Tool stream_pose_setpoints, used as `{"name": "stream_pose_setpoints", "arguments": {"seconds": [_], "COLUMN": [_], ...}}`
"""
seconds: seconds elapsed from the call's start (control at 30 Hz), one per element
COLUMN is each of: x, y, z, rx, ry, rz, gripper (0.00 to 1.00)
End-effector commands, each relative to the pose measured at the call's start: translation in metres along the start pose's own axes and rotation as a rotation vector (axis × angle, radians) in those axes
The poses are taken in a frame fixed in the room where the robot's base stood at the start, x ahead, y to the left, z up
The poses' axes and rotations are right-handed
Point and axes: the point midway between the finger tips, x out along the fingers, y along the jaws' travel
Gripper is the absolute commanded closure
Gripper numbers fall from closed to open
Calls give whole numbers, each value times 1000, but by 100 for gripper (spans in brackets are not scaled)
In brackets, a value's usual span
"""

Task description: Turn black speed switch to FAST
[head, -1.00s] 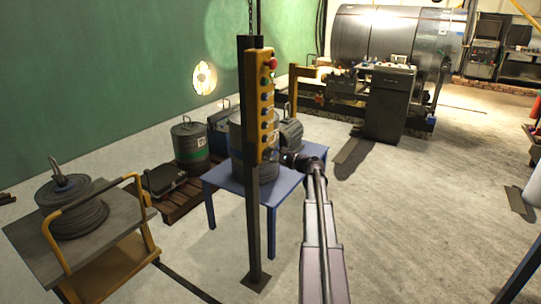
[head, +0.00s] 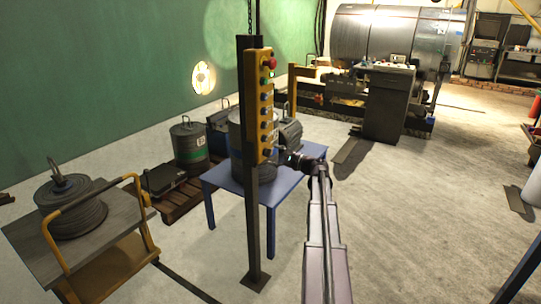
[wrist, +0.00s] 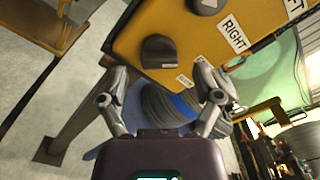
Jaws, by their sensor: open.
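The black speed switch (wrist: 159,52) is a round knob low on the yellow control box (wrist: 190,30), which appears tilted in the wrist view. A small label sits beside the knob; its words are too small to read. In the head view the yellow control box (head: 257,105) hangs on a dark post, and the knob is too small to make out. My gripper (wrist: 165,78) is open and empty, its two fingers spread below and to either side of the knob, with no contact visible. In the head view my gripper (head: 284,157) is just right of the box's lower end.
A blue table (head: 283,185) with drums stands behind the post (head: 253,215). A cart (head: 100,230) with a cable coil is at left. A "RIGHT" label (wrist: 233,36) marks a button higher on the box.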

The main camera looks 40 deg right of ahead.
Motion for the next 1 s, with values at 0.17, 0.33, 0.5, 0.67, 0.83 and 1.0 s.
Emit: {"name": "stream_pose_setpoints", "arguments": {"seconds": [0.17, 0.33, 0.5, 0.67, 0.83, 1.0], "x": [-29, -57, -80, -92, -98, -98], "y": [0, 0, 0, 0, 0, 0], "z": [1, 0, 0, 0, 0, 0], "rx": [0, 0, 0, 0, 0, 0], "ry": [2, 2, 2, 0, 0, 0], "rz": [-2, -2, -2, 0, -1, 0], "gripper": [17, 17, 17, 17, 17, 17]}}
